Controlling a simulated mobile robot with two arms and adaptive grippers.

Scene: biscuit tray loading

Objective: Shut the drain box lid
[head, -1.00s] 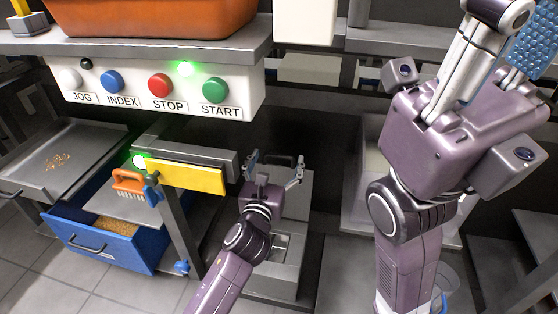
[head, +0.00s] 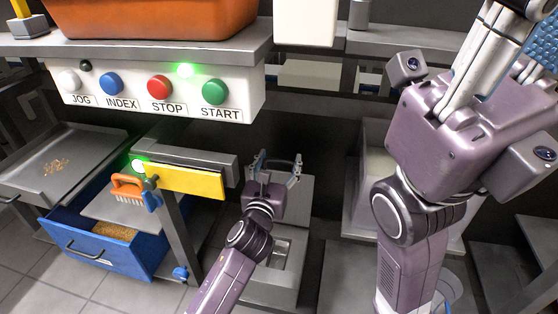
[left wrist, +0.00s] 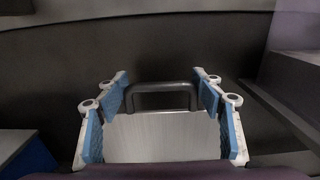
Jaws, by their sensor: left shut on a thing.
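The drain box (head: 268,286) is a grey metal box low in the middle of the head view, with a recess showing in its top. Its lid (left wrist: 160,138) is a light grey panel with a dark bar handle (left wrist: 160,87), between my fingers in the left wrist view. In the head view the lid (head: 297,200) shows behind my left gripper (head: 275,163); its exact tilt is hard to tell.
A control panel (head: 140,112) with several buttons hangs above left. A yellow bar (head: 184,181), an orange brush (head: 128,188) and an open blue drawer (head: 95,247) stand left of my left arm. A pale bin (head: 375,170) is to the right, behind my right arm.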

